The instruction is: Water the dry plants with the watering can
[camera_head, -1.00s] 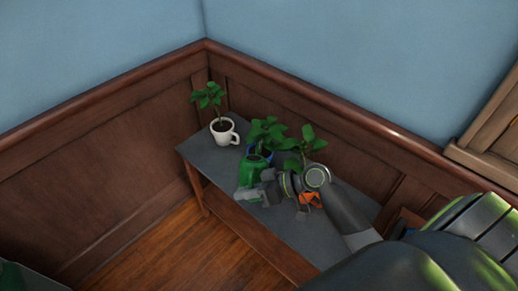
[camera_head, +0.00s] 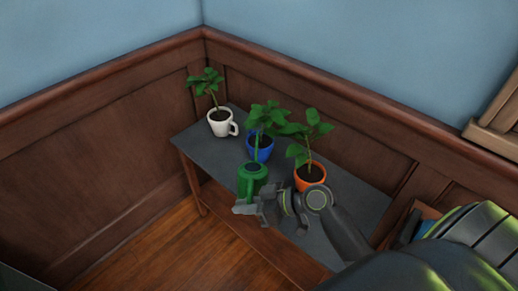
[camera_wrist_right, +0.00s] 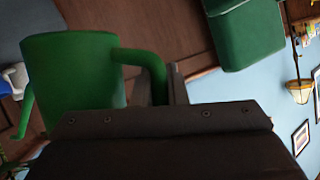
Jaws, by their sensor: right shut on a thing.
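The green watering can (camera_head: 252,181) is held about upright at the front edge of the shelf table, its spout toward the blue pot. My right gripper (camera_head: 262,203) is shut on its handle, which the right wrist view shows beside the can body (camera_wrist_right: 70,82). A white mug (camera_head: 222,124) with a plant stands at the back left. A blue pot (camera_head: 262,150) with a plant is in the middle, partly behind the can's spout. An orange pot (camera_head: 309,178) with a plant is to the right, close to my right wrist. I cannot tell how wet the soils are. My left gripper is out of view.
The grey table top (camera_head: 345,208) is clear to the right of the orange pot. Wood panelling (camera_head: 110,115) closes off the back and left. Open wood floor (camera_head: 190,245) lies in front. The right wrist view shows a green piece of furniture (camera_wrist_right: 245,35).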

